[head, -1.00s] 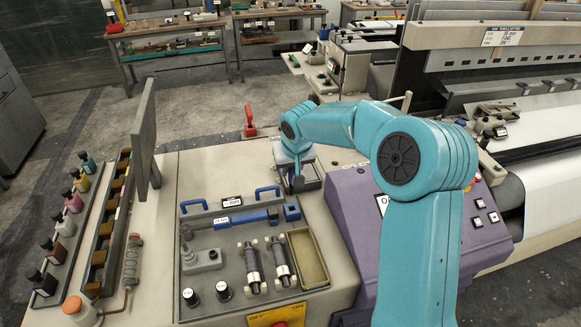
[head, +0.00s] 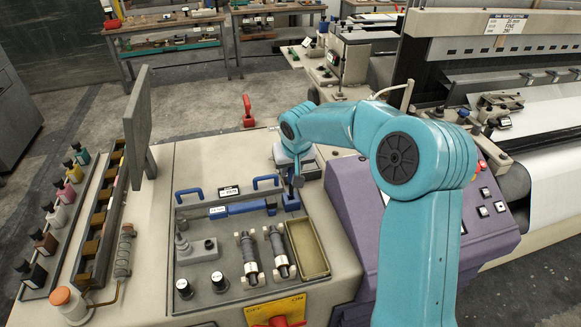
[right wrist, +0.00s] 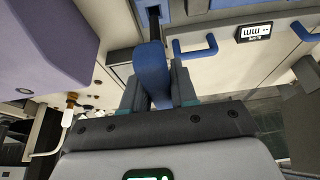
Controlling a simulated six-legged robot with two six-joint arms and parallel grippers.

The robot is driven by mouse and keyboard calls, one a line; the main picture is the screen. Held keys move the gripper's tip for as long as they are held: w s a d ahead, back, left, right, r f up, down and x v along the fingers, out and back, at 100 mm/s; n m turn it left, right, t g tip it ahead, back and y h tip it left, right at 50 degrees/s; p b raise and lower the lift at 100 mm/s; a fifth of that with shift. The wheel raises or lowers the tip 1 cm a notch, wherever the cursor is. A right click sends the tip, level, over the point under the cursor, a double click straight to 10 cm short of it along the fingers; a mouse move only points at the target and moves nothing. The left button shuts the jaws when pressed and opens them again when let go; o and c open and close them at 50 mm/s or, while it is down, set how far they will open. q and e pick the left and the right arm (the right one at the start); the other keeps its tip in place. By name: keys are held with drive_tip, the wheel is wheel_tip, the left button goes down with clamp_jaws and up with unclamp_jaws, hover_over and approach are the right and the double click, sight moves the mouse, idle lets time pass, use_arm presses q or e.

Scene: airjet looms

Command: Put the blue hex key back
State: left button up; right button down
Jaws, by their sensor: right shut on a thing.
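My right gripper (head: 297,181) points down at the back right corner of the grey tool tray (head: 222,291). In the right wrist view its fingers (right wrist: 157,92) are shut on a blue piece (right wrist: 151,72), which looks like the handle of the blue hex key. A dark shaft runs from it toward a blue holder (right wrist: 148,12), also seen in the head view (head: 291,201). I cannot tell whether the shaft is inside the holder. The key is mostly hidden in the head view. My left gripper is not in view.
A purple housing (head: 352,205) is close on the right; an upright grey panel (head: 138,125) stands left.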

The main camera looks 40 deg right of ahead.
drive_tip(key=shift+s, duration=0.1)
idle(0.5)
drive_tip(key=shift+w+b, duration=0.2)
drive_tip(key=shift+b, duration=0.25)
idle(0.6)
drive_tip(key=shift+f+b, duration=2.3)
drive_tip(key=shift+f, duration=0.1)
drive_tip(key=c, duration=0.8)
unclamp_jaws()
drive_tip(key=shift+r, duration=0.15)
drive_tip(key=o, duration=0.8)
